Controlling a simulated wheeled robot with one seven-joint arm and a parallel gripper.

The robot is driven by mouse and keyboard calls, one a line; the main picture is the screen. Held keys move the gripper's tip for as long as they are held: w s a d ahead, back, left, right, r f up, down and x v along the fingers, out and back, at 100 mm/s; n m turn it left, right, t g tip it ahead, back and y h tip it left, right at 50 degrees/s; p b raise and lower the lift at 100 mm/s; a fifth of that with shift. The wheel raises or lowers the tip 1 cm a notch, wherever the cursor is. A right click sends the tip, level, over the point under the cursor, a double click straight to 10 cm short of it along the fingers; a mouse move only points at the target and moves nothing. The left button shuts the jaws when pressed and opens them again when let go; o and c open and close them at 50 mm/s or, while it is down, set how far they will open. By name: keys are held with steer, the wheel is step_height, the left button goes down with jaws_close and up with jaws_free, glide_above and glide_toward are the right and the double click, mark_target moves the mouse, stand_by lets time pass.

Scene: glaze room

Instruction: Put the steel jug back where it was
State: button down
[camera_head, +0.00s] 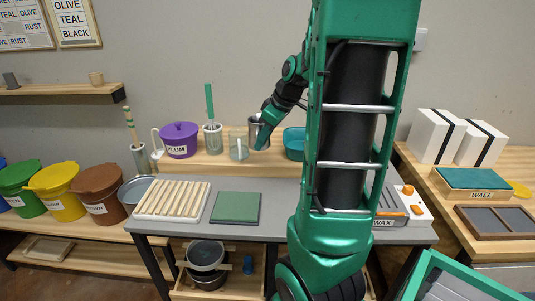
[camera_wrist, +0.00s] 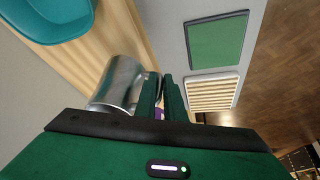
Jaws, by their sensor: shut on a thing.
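A jar with a green-handled tool (camera_head: 212,139) and a plum bucket (camera_head: 179,141) stand further left. A ribbed rack (camera_head: 172,200) and green slab (camera_head: 236,207) lie on the table.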

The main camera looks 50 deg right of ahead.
steer(key=d+f, duration=0.4)
steer(key=f, duration=0.3)
steer(key=shift+w+d, duration=0.35)
steer(key=shift+d, duration=0.05)
steer(key=c, duration=1.8)
jaws_free()
steer(key=shift+c, duration=0.2)
